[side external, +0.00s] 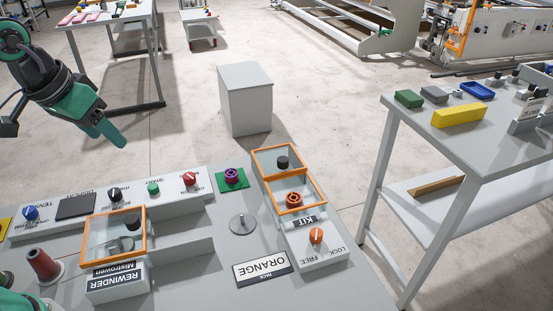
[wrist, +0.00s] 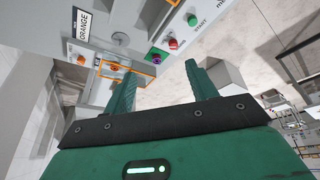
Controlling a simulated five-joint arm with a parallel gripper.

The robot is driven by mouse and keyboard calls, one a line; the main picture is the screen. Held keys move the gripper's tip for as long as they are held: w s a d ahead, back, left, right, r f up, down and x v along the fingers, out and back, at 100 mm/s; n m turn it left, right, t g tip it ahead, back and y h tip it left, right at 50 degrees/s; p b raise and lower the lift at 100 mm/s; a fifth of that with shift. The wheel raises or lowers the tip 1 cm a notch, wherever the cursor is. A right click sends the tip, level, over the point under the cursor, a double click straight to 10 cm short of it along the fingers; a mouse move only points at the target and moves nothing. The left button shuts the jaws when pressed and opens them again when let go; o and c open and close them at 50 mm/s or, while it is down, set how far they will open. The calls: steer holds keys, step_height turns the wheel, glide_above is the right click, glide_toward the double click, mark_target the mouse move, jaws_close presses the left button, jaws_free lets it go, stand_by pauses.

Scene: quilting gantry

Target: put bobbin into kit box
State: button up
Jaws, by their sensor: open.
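A purple bobbin (side external: 232,174) sits on a green pad on the bench; it also shows in the wrist view (wrist: 157,55). The kit box (side external: 305,222), labelled KIT, is to its right, with two orange-framed windows. An orange-red bobbin (side external: 293,198) shows within the near frame, and a dark round piece (side external: 283,162) within the far one. I cannot tell whether the clear panels are open or closed. An orange knob (side external: 316,236) marked LOCK and FREE is at the box's near end. My gripper (side external: 110,140) is open and empty, raised beyond the bench at the left.
A sign (side external: 262,268) reads PACK ORANGE. A rewinder (side external: 117,280) with an orange-framed cover stands at left, near a dark red spool (side external: 43,265). A grey metal disc (side external: 242,223) lies mid-bench.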

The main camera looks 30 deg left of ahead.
steer(key=s+a+f+t, duration=0.1)
steer(key=s+a+f, duration=0.1)
steer(key=s+f, duration=0.2)
steer(key=s, duration=0.3)
steer(key=shift+s+a+f, duration=0.25)
steer(key=shift+s+a, duration=0.05)
stand_by(0.4)
